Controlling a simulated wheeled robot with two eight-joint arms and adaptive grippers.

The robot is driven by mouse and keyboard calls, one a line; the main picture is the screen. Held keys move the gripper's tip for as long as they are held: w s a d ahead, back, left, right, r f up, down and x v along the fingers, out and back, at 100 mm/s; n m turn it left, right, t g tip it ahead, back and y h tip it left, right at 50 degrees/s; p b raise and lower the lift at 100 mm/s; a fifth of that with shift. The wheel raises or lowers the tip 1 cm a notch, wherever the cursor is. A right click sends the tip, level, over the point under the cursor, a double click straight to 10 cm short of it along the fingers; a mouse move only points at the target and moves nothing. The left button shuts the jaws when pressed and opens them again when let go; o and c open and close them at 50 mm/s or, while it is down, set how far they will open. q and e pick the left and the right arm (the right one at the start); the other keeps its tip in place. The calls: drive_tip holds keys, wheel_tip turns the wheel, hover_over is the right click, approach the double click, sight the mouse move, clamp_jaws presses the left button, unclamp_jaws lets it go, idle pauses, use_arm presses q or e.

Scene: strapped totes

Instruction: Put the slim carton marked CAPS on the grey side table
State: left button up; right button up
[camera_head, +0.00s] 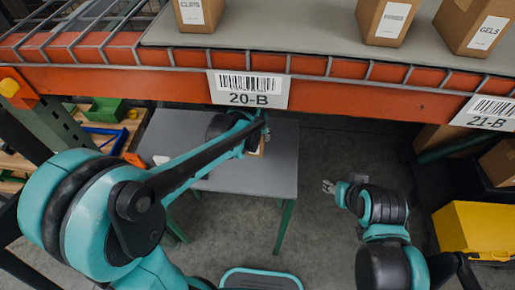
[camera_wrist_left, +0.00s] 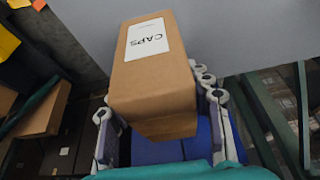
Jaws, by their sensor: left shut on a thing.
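The slim brown CAPS carton (camera_wrist_left: 152,88) fills the middle of the left wrist view, its white label facing up. My left gripper (camera_wrist_left: 160,112) is shut on it, with a finger on each side. In the head view the carton (camera_head: 260,149) is mostly hidden behind my left gripper (camera_head: 264,134), over the grey side table (camera_head: 275,180). The table's grey surface also shows behind the carton in the left wrist view (camera_wrist_left: 235,30). I cannot tell whether carton and table touch. My right gripper (camera_head: 328,187) is right of the table, holding nothing visible; its opening is too small to judge.
An orange rack beam (camera_head: 340,95) with a 20-B label crosses above the table. Cartons marked CLIPS (camera_head: 198,14) and GELS (camera_head: 480,28) stand on its shelf. A yellow box (camera_head: 475,228) is at the right. Most of the tabletop and the nearby floor look clear.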

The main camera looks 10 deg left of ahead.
use_arm(q)
drive_tip(key=f, duration=0.3)
drive_tip(key=f+b, duration=0.1)
drive_tip(key=f, duration=0.1)
drive_tip(key=shift+s+f, duration=0.15)
drive_tip(key=shift+s, duration=0.15)
drive_tip(key=shift+w+f, duration=0.1)
drive_tip(key=shift+f, duration=0.25)
drive_tip(key=shift+f+b, duration=0.5)
drive_tip(key=shift+f, duration=1.2)
drive_tip(key=shift+f, duration=0.15)
drive_tip(key=o, duration=1.4)
drive_tip(key=shift+o, duration=0.2)
